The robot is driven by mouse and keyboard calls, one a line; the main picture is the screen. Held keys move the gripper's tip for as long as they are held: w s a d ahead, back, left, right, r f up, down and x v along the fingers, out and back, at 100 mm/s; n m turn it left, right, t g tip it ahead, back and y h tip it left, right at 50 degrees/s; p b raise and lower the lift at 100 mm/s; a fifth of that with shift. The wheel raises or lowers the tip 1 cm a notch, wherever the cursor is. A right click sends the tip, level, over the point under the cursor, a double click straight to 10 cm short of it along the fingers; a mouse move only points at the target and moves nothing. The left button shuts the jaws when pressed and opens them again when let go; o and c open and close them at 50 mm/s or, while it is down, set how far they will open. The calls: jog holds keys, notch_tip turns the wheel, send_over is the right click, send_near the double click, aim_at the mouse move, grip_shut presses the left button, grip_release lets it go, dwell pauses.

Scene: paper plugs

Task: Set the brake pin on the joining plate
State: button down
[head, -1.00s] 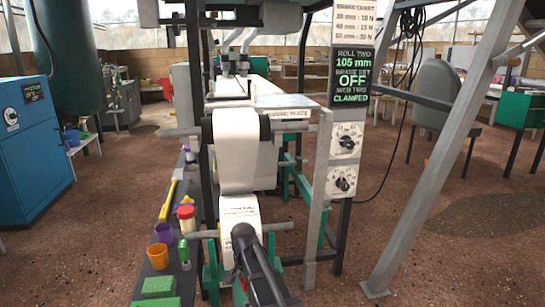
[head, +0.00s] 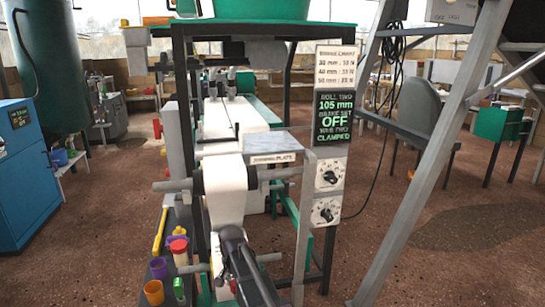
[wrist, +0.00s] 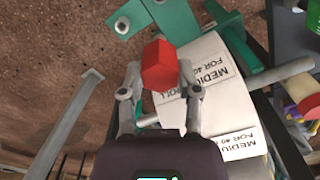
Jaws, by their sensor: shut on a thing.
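The joining plate (head: 276,144) is a flat grey plate with a front label, on the machine frame above the paper web (head: 226,195). A red faceted block, seemingly the brake pin's head (wrist: 160,65), sits between the fingertips of my gripper (wrist: 160,84) in the wrist view. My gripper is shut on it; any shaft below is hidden. White roll paper printed "MEDIUM" (wrist: 207,68) lies right beside and behind it. In the head view my gripper (head: 228,236) is in front of the paper web, below and nearer than the plate; its fingers are mostly hidden there.
A display (head: 333,118) reads roll two 105 mm, brake set OFF, web two clamped. Dials (head: 327,174) sit below it. A slanted grey post (head: 415,150) stands at right.

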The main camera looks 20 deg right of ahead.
notch_tip(320, 180, up, 50)
jog(key=p, duration=4.9)
jog(key=shift+r, duration=0.15)
jog(key=shift+a, duration=0.1)
